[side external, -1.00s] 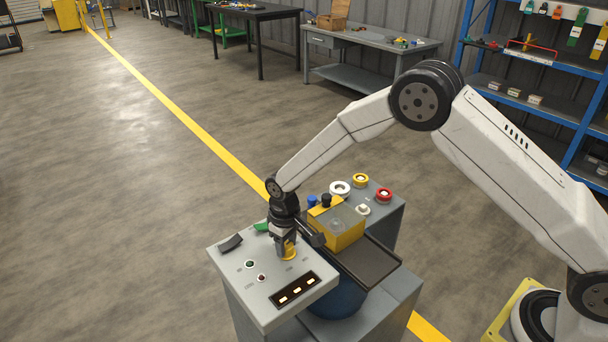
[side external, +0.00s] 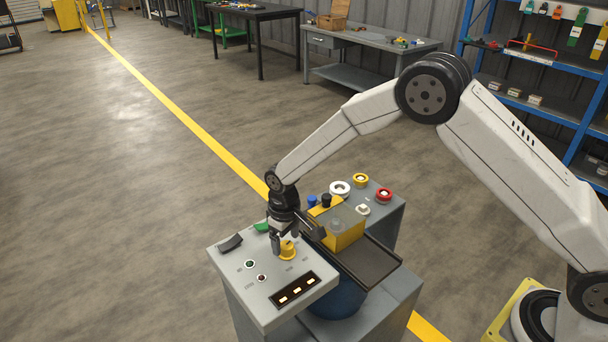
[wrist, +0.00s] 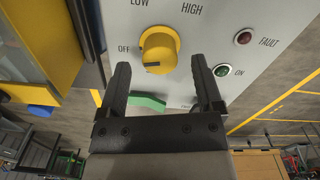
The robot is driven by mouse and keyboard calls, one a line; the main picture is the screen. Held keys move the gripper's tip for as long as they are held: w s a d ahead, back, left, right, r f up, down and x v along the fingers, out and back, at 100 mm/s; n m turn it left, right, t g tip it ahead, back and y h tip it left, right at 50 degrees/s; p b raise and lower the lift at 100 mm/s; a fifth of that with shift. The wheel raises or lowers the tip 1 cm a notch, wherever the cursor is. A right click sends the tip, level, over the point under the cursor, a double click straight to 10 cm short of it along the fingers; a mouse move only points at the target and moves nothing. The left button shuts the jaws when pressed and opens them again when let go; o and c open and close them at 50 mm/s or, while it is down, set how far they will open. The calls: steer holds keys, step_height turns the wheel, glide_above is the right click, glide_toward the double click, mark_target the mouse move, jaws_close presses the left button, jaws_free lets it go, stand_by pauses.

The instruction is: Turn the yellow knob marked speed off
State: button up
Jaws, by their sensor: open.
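The yellow knob (side external: 287,251) stands on the sloped grey panel (side external: 238,284) of the console. In the wrist view the knob (wrist: 158,46) has a short dark mark on its lower edge, and the words OFF, LOW and HIGH are printed around it. My gripper (side external: 286,240) is close above the knob. In the wrist view my gripper (wrist: 160,66) is open, with one finger on each side just below the knob and nothing held between them. A speed label does not show legibly.
A green rocker (wrist: 147,102) and a black rocker (side external: 231,243) sit on the panel. A green lamp (wrist: 222,70) and a red lamp (wrist: 243,38) are beside the knob.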

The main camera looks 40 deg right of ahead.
mark_target(289, 244)
steer(key=shift+r, duration=3.05)
steer(key=shift+s+d+r, duration=0.15)
steer(key=shift+d+r, duration=0.05)
steer(key=shift+d, duration=0.05)
steer(key=s+d+r+m+t, duration=0.1)
steer(key=s+d+r, duration=0.1)
steer(key=s+d, duration=0.4)
steer(key=s+d+r+m+t, duration=0.1)
steer(key=s+d, duration=0.6)
steer(key=s, duration=0.8)
step_height(289, 244, up, 2)
steer(key=shift+s+r+m+t, duration=0.2)
steer(key=shift+s+m+t, duration=0.1)
steer(key=shift+m, duration=0.3)
